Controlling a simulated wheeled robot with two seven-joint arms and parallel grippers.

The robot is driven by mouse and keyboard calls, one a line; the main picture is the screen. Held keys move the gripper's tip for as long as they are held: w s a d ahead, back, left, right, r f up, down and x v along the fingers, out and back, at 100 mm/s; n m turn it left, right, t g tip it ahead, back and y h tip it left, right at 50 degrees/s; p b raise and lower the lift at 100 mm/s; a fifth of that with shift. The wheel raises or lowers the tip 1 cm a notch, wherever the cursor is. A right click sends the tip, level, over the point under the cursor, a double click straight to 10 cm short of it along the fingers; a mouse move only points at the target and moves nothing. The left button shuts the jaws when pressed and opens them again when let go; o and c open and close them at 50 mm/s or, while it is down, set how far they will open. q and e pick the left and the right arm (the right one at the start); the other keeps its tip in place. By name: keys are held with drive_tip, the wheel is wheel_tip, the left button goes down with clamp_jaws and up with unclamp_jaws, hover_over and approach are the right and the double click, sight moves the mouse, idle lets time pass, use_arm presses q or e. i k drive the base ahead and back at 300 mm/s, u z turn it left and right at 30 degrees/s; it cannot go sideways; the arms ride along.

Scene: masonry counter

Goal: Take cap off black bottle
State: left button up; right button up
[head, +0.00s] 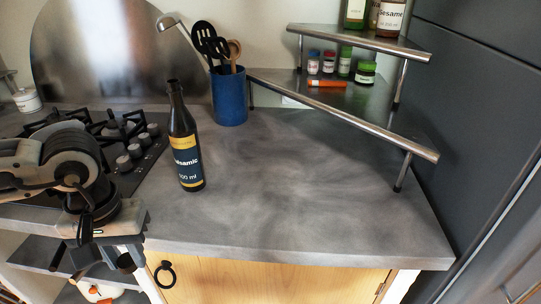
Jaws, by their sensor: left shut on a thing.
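The black bottle (184,142) with a dark balsamic label and yellow bands stands upright on the grey counter. No separate cap can be made out on its narrow neck, which looks bare at the top. My left gripper (92,262) points down at the lower left, in front of the counter edge, apart from the bottle. It is shut on a small dark thing, likely the cap, mostly hidden by the gripper and hard to make out. My right gripper is not in view.
A blue utensil pot (229,97) stands behind the bottle. A gas hob (128,150) lies left. A corner shelf (345,100) with jars stands at the back right. The counter (290,190) right of the bottle is clear. A wooden door (260,280) is below the front edge.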

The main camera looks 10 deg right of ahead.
sight(181, 127)
drive_tip(key=z, duration=3.2)
drive_tip(key=k, duration=1.3)
drive_tip(key=u, duration=1)
drive_tip(key=i, duration=1)
drive_tip(key=u, duration=0.05)
